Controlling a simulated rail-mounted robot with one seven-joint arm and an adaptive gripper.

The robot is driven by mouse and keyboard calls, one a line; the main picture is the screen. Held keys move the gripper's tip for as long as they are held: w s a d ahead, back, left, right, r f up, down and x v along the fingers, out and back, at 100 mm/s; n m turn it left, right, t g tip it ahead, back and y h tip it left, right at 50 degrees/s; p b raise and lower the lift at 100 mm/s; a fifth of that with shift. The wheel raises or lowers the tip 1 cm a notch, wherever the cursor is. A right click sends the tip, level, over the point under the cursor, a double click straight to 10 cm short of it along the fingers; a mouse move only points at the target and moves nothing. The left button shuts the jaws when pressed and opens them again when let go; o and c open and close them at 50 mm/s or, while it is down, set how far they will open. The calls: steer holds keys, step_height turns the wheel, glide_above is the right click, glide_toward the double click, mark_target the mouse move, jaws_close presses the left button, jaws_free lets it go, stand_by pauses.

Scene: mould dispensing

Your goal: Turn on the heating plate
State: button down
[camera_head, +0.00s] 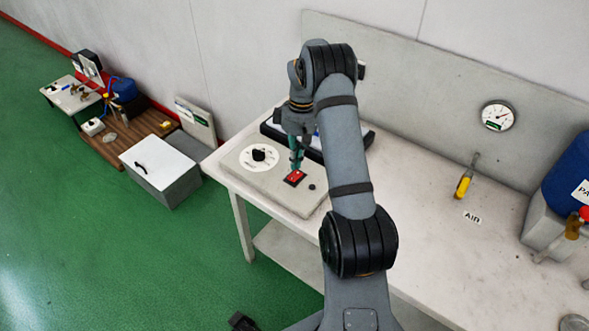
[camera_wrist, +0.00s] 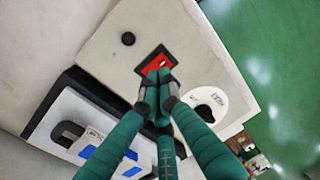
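The heating plate's pale control box (camera_head: 240,174) sits on the left end of the bench. Its top carries a black dial (camera_head: 259,154) on a white disc, a red rocker switch (camera_head: 294,177) in a black frame, and a small black knob (camera_head: 311,186). My gripper (camera_head: 296,166) points down at the red switch, with its green fingers drawn together and nothing between them. In the wrist view the fingertips (camera_wrist: 158,76) overlap the lower edge of the red switch (camera_wrist: 152,65). I cannot tell whether they touch it. The fingers hide part of the switch.
A black-edged tray (camera_head: 358,142) lies behind the box, partly hidden by my arm. A yellow-handled tool (camera_head: 464,185), a gauge (camera_head: 497,116) and a blue container (camera_head: 570,175) are to the right. The bench middle (camera_head: 425,235) is clear.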

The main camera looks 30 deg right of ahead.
mark_target(294, 177)
steer(key=shift+s+a+f+p, duration=0.15)
steer(key=shift+f+p, duration=0.25)
steer(key=shift+f, duration=1.55)
